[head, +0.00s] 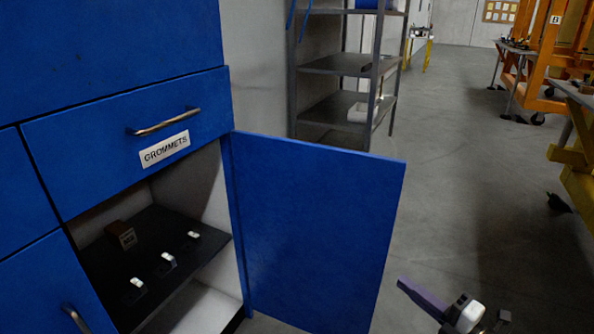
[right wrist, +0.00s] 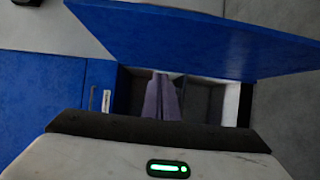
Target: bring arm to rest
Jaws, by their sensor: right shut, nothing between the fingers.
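My right gripper (head: 424,298) shows at the bottom right of the head view, to the right of the open blue cabinet door (head: 310,225) and apart from it. In the right wrist view its purple fingers (right wrist: 161,98) are together with nothing between them. The door stands swung out from the blue cabinet (head: 110,45), and its panel also crosses the top of the right wrist view (right wrist: 190,38). My left gripper is not in view.
The open compartment has a black shelf (head: 100,262) with a small brown box (head: 120,233) and several small white-topped parts. A drawer labelled GROMMETS (head: 75,150) is shut above it. A grey shelf rack (head: 335,65) stands behind. Grey floor (head: 470,190) is clear right of the door.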

